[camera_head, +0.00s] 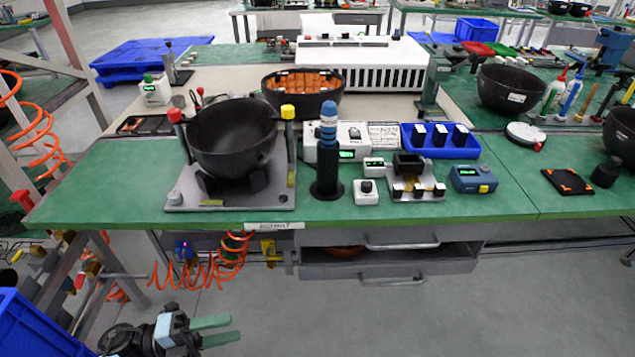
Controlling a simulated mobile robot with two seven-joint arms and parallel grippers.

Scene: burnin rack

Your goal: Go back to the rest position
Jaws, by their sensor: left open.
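My left gripper (214,331) is low at the bottom left, in front of the bench and below the level of its top. Its two green fingers are apart and nothing is between them. It touches nothing that I can see. My right gripper is not in view. The green bench top (110,190) is in front of me.
On the bench stand a black bowl on a metal fixture (232,138), a dark blue-topped cylinder (328,160) and a blue bin (465,150). Orange coiled hoses (200,272) hang below the bench. A blue crate (35,328) is left of my gripper. The floor at right is clear.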

